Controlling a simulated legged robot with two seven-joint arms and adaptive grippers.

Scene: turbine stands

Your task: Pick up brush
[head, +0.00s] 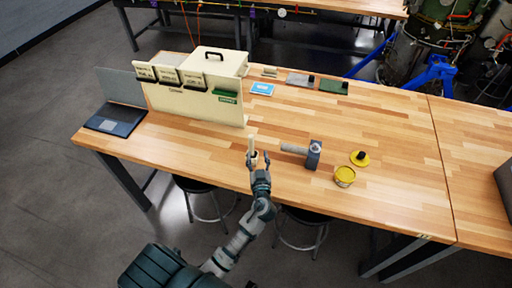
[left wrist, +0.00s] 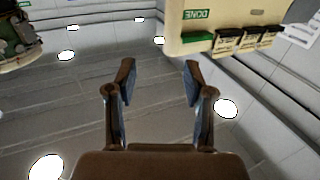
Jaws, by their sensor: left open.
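My left gripper (head: 258,157) is over the front part of the wooden table in the head view, left of a grey tool. Its fingers are apart. In the left wrist view the gripper (left wrist: 160,82) is open with nothing between the fingers. A small pale upright piece (head: 252,143) shows right at the gripper in the head view; I cannot tell whether it is a brush. No brush is clearly recognisable. My right gripper is not in view.
A cream cabinet (head: 200,98) with small bins and a laptop (head: 118,115) are at the left. Flat items (head: 300,80) lie at the back. Stools stand beneath. The table's middle right is clear.

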